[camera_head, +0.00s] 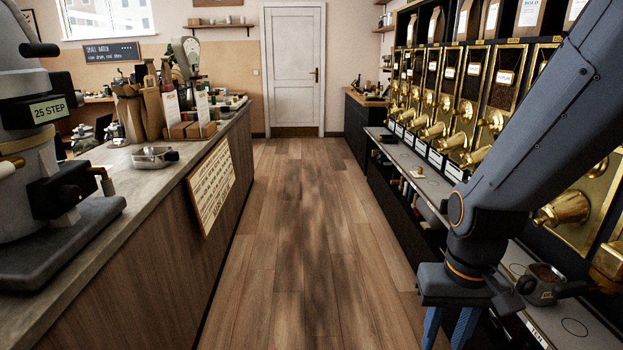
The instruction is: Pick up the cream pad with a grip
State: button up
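A small cream piece (416,173), which looks like the cream pad, lies on the grey ledge in front of the bins on the right. It is too small to make out its grip clearly. My gripper (448,330) hangs low at the bottom of the view, nearer to me than the cream piece and apart from it. Its two blue fingers stand apart with nothing seen between them. Their tips are cut off by the lower picture edge.
Brass-fronted bins (470,95) line the right wall above the grey ledge (585,340). A metal scoop (545,283) sits on the ledge by my arm. On the left counter (150,195) are a steel pan (155,157) and a grinder. The wooden floor (300,230) between is clear.

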aim_at(219, 122)
jog(key=u, duration=0.15)
jog(key=i, duration=1.8)
jog(key=u, duration=0.75)
jog(key=i, duration=1.15)
jog(key=u, duration=0.3)
